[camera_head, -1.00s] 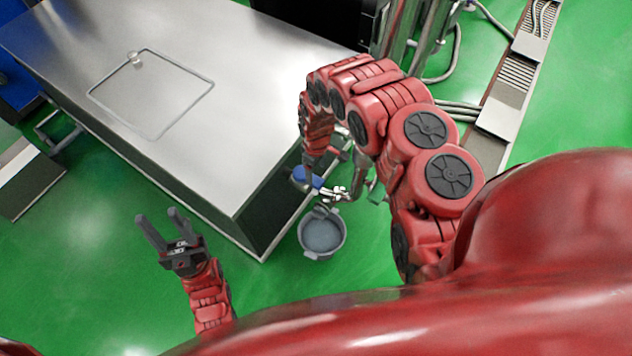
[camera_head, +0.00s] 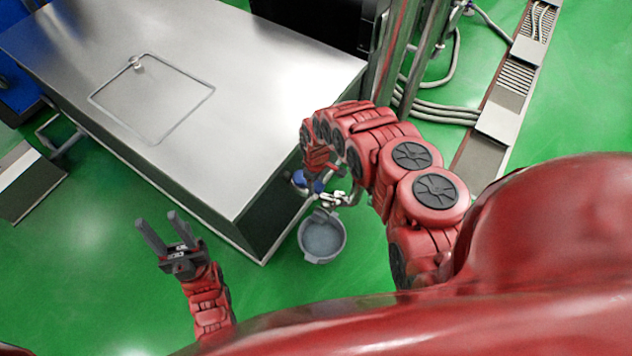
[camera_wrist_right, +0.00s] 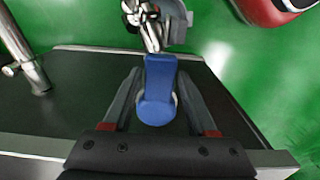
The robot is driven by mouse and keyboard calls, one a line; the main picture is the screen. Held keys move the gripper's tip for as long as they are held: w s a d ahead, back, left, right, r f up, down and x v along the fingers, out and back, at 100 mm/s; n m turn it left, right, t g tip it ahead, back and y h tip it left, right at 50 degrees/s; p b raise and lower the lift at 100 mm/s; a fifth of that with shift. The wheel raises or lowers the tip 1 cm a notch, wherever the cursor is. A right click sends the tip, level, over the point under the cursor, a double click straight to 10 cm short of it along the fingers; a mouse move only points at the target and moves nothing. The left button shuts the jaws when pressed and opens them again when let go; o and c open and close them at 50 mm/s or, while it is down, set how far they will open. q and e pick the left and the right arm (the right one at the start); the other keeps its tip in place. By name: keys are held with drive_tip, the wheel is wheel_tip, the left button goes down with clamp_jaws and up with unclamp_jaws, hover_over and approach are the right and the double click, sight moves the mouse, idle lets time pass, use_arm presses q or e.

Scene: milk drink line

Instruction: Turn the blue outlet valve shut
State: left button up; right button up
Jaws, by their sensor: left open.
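The blue outlet valve handle (camera_wrist_right: 157,92) points towards my right wrist camera, with a rounded end. It joins a shiny metal pipe fitting (camera_wrist_right: 152,36). My right gripper (camera_wrist_right: 160,74) has one finger on each side of the handle, with gaps visible on both sides. In the head view the blue handle (camera_head: 316,187) is partly hidden by my right gripper (camera_head: 307,176). My left gripper (camera_head: 157,217) is open and empty over the green floor, well left of the valve.
A grey bucket (camera_head: 322,238) stands on the floor below the valve fitting. Pipes (camera_head: 440,112) and a floor drain channel (camera_head: 500,110) lie to the right.

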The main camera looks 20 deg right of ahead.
clamp_jaws()
idle(1.1)
